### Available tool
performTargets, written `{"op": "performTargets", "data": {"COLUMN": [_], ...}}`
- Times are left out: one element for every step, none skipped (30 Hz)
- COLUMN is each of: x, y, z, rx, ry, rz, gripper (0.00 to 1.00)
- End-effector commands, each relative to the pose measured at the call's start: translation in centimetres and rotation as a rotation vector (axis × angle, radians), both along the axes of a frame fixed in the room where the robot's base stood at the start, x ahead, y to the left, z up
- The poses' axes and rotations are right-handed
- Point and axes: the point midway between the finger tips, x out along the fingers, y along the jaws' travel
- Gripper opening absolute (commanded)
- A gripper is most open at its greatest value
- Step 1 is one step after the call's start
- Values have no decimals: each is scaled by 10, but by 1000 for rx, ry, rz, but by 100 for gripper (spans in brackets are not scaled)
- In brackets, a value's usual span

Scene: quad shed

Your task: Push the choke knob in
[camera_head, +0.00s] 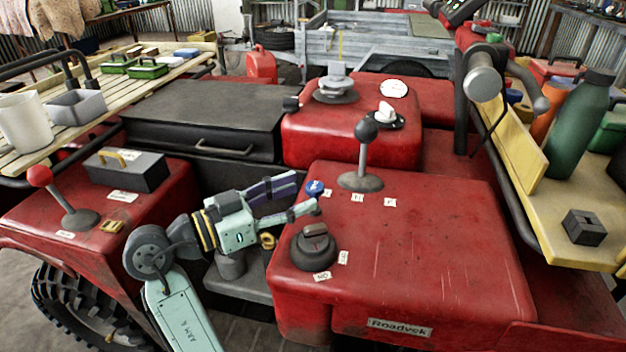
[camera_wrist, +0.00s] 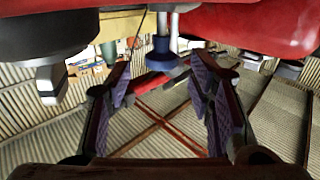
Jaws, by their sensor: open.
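A blue knob (camera_head: 315,187) sits at the upper left corner of the front red body panel, and I take it for the choke knob. In the wrist view the blue knob (camera_wrist: 165,55) shows on a silver stem, so it stands out from the panel. My gripper (camera_head: 304,195) is open and points right at the knob, its purple-padded fingers apart. In the wrist view the knob appears between and just beyond the fingertips of my gripper (camera_wrist: 158,75). I see no contact, and cannot tell the exact gap.
A dark rotary switch (camera_head: 315,245) with labels stands close below my fingers; its grey handle (camera_wrist: 50,82) shows at left in the wrist view. A black-balled lever (camera_head: 367,145) rises to the right of the knob. A black box (camera_head: 205,122) lies behind my gripper.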

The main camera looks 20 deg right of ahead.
Motion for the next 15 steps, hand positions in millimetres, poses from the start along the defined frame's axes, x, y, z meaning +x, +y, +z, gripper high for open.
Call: {"op": "performTargets", "data": {"x": [1, 2, 3, 4, 5, 6, 7, 8, 8, 8, 9, 9, 9, 9, 9], "y": [-10, -15, -22, -26, -29, -34, -37, -40, -42, -44, -45, -46, -47, -47, -47], "z": [2, 2, 2, 2, 2, 2, 1, 1, 1, 1, 1, 1, 0, 0, 0], "rx": [-1, -1, 0, 0, -1, -1, 0, 0, 0, -1, -1, -1, -1, -1, -1], "ry": [3, 3, 2, 1, 1, 1, 1, 1, 1, 1, 1, 1, 1, 1, 1], "rz": [-4, -4, -4, -2, -1, -2, -2, -1, 0, 0, 1, 1, 2, 2, 2], "gripper": [48, 48, 48, 48, 48, 48, 48, 48, 48, 48, 48, 48, 48, 48, 48]}}
